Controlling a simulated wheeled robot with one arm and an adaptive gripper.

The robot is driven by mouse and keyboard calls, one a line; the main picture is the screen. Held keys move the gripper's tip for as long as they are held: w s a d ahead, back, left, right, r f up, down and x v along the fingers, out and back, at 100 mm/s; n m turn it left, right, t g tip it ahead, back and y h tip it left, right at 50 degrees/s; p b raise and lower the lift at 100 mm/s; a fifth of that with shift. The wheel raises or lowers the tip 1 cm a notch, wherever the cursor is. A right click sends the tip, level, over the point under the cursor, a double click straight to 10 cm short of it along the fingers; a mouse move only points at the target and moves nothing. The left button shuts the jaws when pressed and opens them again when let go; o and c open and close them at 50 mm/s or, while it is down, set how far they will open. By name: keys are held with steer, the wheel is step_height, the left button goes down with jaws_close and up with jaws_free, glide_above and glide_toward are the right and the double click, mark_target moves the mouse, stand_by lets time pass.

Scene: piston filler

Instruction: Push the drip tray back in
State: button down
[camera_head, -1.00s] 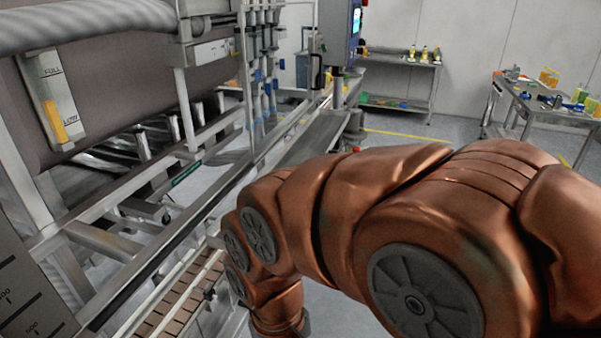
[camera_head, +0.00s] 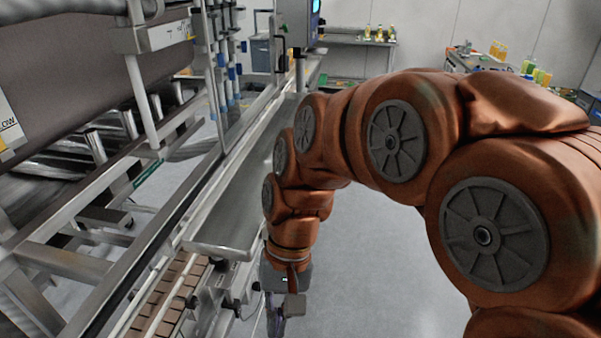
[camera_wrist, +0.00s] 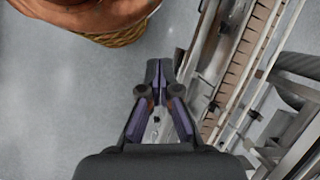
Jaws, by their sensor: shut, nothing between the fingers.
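A long flat steel tray (camera_head: 237,207), which looks like the drip tray, runs along the near side of the filler in the head view. It sticks out over the conveyor's side, and its far part is partly hidden by my arm. My gripper (camera_head: 279,315) hangs low to the right of the tray's near end, apart from it, with its fingertips unclear there. In the wrist view my gripper (camera_wrist: 158,72) is shut and empty, pointing at the floor beside the conveyor. I cannot tell whether the tray shows in the wrist view.
The conveyor (camera_head: 172,295) with brown slats runs along the machine, and it also shows in the wrist view (camera_wrist: 243,60). Metal rails and filling nozzles (camera_head: 222,70) stand above. A shelf table (camera_head: 350,42) with bottles is at the back. Open floor (camera_head: 385,255) lies right of the conveyor.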

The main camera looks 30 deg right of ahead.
steer(key=w+a+m+y+b, duration=0.1)
steer(key=w+m+y, duration=0.25)
steer(key=w, duration=0.45)
step_height(320, 180, up, 2)
steer(key=m+t+y+b, duration=0.3)
steer(key=m+t+y, duration=0.15)
steer(key=m, duration=0.35)
glide_above(245, 262)
steer(key=w+d, duration=0.6)
steer(key=shift+s+a+n+g+y, duration=0.15)
steer(key=shift+s+n+g+y, duration=0.1)
steer(key=shift+g+y, duration=0.15)
steer(key=w+d+f+m+t+b, duration=0.1)
steer(key=w+d+m+t, duration=0.25)
steer(key=d, duration=0.65)
steer(key=w+d+f+m+t+y+b, duration=0.15)
steer(key=d+m+t, duration=0.25)
steer(key=d, duration=0.6)
steer(key=w+d+f+m+t, duration=0.2)
steer(key=w+d+m+t, duration=0.15)
steer(key=d, duration=0.65)
steer(key=p+x, duration=0.4)
steer(key=x, duration=0.9)
steer(key=shift+a, duration=0.5)
steer(key=shift+s, duration=0.1)
